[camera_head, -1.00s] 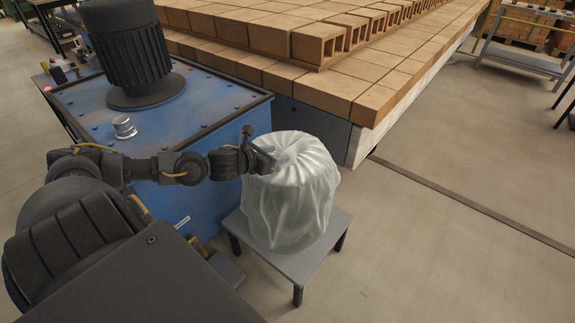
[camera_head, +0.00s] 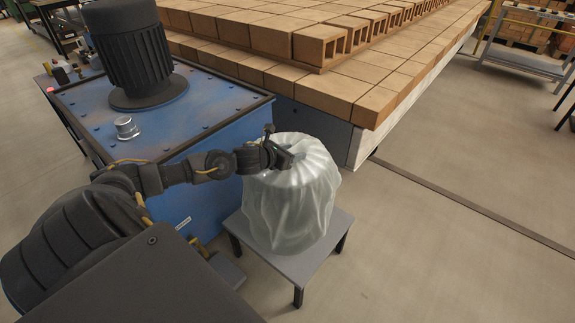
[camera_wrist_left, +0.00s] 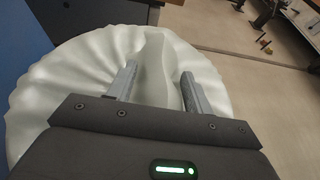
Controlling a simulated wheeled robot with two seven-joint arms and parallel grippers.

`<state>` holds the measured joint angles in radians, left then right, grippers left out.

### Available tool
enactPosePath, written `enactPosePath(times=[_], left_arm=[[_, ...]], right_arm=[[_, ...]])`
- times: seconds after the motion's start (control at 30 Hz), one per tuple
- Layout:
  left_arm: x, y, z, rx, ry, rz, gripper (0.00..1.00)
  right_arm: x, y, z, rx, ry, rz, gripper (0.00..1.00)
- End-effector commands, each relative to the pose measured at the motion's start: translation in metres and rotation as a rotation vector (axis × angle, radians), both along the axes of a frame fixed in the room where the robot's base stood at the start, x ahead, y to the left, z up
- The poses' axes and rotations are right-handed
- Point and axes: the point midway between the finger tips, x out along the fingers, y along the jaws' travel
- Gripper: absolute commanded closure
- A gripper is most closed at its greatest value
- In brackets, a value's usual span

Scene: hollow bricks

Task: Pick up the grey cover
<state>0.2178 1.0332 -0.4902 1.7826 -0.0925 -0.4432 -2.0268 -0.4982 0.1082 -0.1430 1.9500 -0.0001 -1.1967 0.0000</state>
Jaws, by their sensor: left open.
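The grey cover (camera_head: 293,205) is a pale, pleated, draped cloth-like shape standing on a small grey stool, its folds running down from the top. My left gripper (camera_head: 284,157) is at the cover's top, its arm coming in from the left. In the left wrist view the cover (camera_wrist_left: 62,90) fills much of the picture. There the two fingers of my left gripper (camera_wrist_left: 158,85) are apart, with a raised ridge of the cover between them. I cannot tell whether the fingers touch it. My right gripper is not in view.
The grey stool (camera_head: 265,257) stands on open floor. A blue machine (camera_head: 75,110) with a black motor (camera_head: 132,50) is at the left, close to my arm. A stack of hollow bricks (camera_head: 318,45) lies behind the cover.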

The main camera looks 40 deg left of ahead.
Motion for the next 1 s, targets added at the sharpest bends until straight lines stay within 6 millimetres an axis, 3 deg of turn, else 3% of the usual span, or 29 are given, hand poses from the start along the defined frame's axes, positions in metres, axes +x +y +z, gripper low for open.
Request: enactPosePath(times=[0.07, 0.43, 0.77, 1.0], left_arm=[[0.0, 0.0, 0.0, 0.0, 0.0, 0.0, 0.52], [0.0, 0.0, 0.0, 0.0, 0.0, 0.001, 1.0], [0.0, 0.001, 0.004, 0.0, -0.003, 0.001, 1.0], [0.001, 0.001, 0.043, 0.002, -0.007, -0.001, 1.0]], right_arm=[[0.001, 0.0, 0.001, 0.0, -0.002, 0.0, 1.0], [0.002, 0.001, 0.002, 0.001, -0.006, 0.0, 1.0], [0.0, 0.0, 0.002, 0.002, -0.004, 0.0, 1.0], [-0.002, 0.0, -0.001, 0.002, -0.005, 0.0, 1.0]])
